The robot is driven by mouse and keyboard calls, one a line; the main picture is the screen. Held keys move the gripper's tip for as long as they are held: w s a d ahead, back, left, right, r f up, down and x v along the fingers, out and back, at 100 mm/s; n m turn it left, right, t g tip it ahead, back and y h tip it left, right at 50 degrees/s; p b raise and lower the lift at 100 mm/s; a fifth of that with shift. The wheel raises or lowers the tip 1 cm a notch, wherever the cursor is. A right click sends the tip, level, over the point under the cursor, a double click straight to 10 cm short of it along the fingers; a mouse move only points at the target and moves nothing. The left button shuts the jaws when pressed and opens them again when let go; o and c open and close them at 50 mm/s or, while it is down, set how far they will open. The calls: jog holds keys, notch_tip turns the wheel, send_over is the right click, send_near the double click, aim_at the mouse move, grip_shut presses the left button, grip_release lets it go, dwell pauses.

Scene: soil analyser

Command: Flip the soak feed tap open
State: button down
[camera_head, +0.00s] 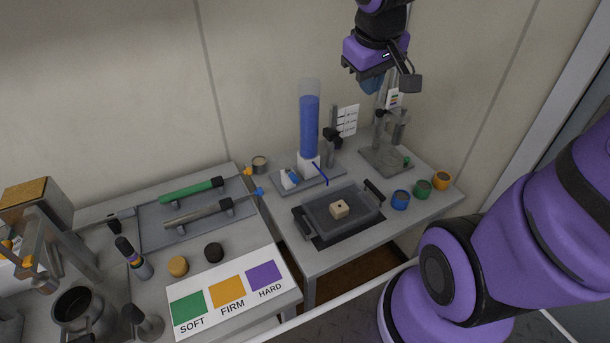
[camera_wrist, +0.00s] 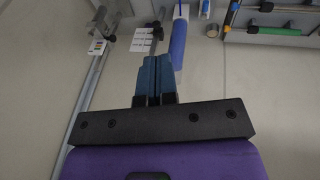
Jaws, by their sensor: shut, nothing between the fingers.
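A clear upright cylinder of blue liquid (camera_head: 309,125) stands on a grey base plate on the right table. At its foot is a white fitting with a small blue part (camera_head: 293,177), which may be the soak feed tap; its open or shut position is too small to tell. A thin blue tube (camera_head: 320,173) runs from the foot towards a grey tray (camera_head: 365,219). My gripper (camera_head: 374,86) is high up, right of the cylinder and apart from it. In the wrist view its blue fingers (camera_wrist: 155,76) are together and empty, with the blue cylinder (camera_wrist: 179,42) beyond them.
The tray holds a tan block (camera_head: 340,209). A metal stand (camera_head: 387,156) is below my gripper, beside a white card (camera_head: 347,120). Blue, green and orange cups (camera_head: 421,188) stand at right. Green and grey rods (camera_head: 192,191) lie on the left table.

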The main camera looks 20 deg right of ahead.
aim_at(292, 175)
jog(key=w+d+f+y, duration=0.2)
jog(key=w+f, duration=0.3)
jog(key=f, duration=0.6)
jog(key=w+d+f+t+y, duration=0.1)
jog(key=w+f+y, duration=0.3)
jog(key=f, duration=0.7)
jog(key=w+d+f+n+y, duration=0.1)
jog(key=w+d+f+y, duration=0.1)
jog(key=w+f, duration=0.6)
jog(key=shift+w+d+f+t+y, duration=0.35)
jog(key=shift+d+f, duration=0.3)
jog(key=shift+f, duration=0.75)
jog(key=shift+s, duration=0.1)
jog(key=x, duration=0.9)
jog(key=shift+a+f, duration=0.2)
jog(key=a, duration=0.2)
jog(key=shift+a+r, duration=0.1)
jog(key=shift+a, duration=0.25)
jog(key=shift+a+r, duration=0.15)
jog(key=shift+a, duration=0.55)
